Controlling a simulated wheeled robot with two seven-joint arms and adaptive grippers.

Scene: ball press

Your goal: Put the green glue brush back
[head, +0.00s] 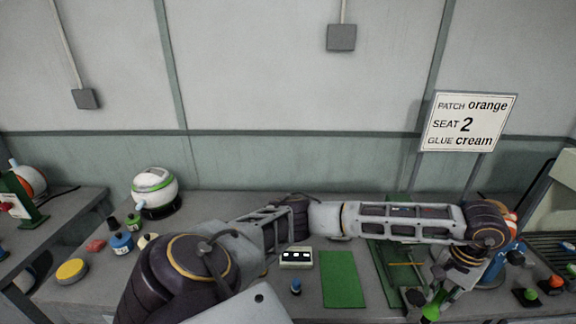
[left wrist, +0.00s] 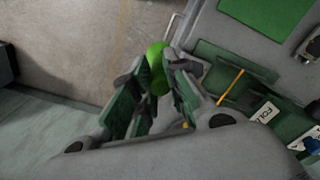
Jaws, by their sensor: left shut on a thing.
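The green glue brush shows as a rounded green end (head: 431,312) low at the right in the head view. The green end also shows in the left wrist view (left wrist: 157,68), between the fingertips. My left gripper (head: 438,290) is shut on it, above the right part of the table; in the left wrist view its fingers (left wrist: 155,88) close around the brush. The rest of the brush is hidden by the fingers. My right gripper is not seen.
A green mat (head: 342,280) lies mid-table, with a small white-lit box (head: 296,257) beside it. Small dark items with green (head: 530,294) and orange (head: 556,281) tops stand at the right. Blue pot (head: 122,243) and white-green ball (head: 155,187) are left. A sign (head: 467,122) reads orange, 2, cream.

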